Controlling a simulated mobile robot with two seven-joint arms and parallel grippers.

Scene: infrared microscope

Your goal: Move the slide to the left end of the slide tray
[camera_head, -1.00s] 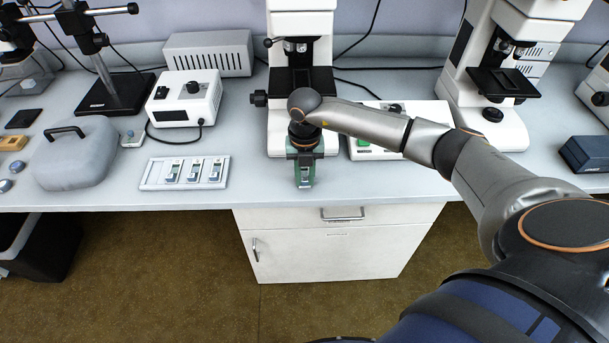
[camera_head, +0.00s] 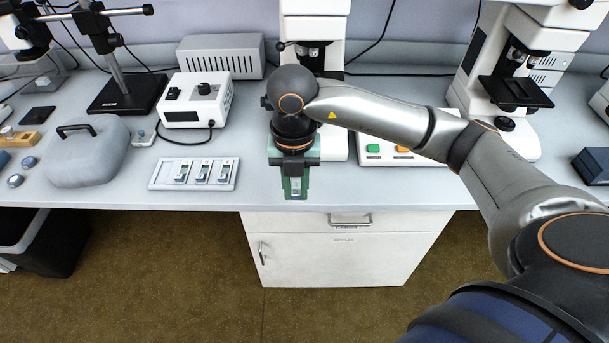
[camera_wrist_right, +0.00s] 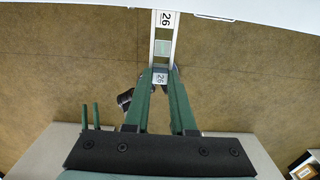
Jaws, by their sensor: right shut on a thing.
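My right gripper (camera_head: 295,190) hangs in front of the microscope at the bench's front edge, fingers pointing down. It is shut on a narrow slide (camera_head: 296,187). In the right wrist view, the slide (camera_wrist_right: 163,48) sticks out beyond the green fingertips (camera_wrist_right: 160,76) and shows the number 26 on a white label. The white slide tray (camera_head: 160,182) lies on the bench to the left of the gripper, apart from it. Three slides (camera_head: 202,172) stand in its middle and right part; its left end is bare. My left gripper is not in view.
Behind the tray stands a white control box (camera_head: 196,108) with a cable. A grey covered case (camera_head: 88,155) is to the tray's left. The microscope (camera_head: 313,25) stands behind my arm, with a white button panel (camera_head: 375,160) beside it. Bench between tray and gripper is clear.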

